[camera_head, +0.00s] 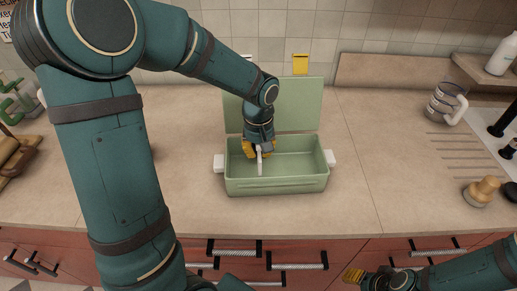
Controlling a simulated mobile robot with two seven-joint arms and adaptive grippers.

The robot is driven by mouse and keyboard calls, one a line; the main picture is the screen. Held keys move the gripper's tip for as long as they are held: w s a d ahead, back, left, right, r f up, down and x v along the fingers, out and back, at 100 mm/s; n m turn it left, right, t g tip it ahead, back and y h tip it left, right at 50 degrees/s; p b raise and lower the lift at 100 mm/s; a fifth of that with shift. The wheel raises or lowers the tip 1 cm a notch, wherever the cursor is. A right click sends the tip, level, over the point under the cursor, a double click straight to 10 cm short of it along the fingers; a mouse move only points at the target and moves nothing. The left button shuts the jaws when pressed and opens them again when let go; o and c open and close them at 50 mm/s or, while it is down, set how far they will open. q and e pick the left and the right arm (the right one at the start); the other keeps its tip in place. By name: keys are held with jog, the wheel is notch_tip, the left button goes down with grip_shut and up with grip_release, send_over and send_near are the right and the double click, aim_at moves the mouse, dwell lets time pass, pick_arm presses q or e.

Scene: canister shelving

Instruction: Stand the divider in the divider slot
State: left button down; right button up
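A light green box (276,186) stands on the counter with its lid (300,105) raised at the back. The divider (260,164) is a narrow pale upright piece in the left part of the box. My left gripper (259,150), with yellow fingers, reaches down into the box from above and is shut on the divider's upper part. The slot is too small to make out, so I cannot tell whether the divider sits in it. My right gripper (354,275) is low at the right, in front of the drawers; its finger opening is unclear.
A clear mug (445,104) and a wooden-handled brush (482,191) stand at the right by the sink. A wooden board (390,70) leans at the back wall. Wooden items (14,155) lie at far left. The counter right of the box is clear.

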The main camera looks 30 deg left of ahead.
pick_arm(q)
jog(key=shift+f+b, duration=1.35)
jog(key=shift+f, duration=0.5)
jog(key=shift+f+b, duration=0.95)
jog(key=shift+f, duration=0.25)
jog(key=shift+f+b, duration=0.5)
jog(key=shift+f, duration=0.15)
jog(key=c, duration=1)
grip_release()
jog(key=shift+r, duration=0.1)
notch_tip(320, 180, up, 12)
jog(key=shift+f, duration=0.1)
jog(key=shift+s, duration=0.1)
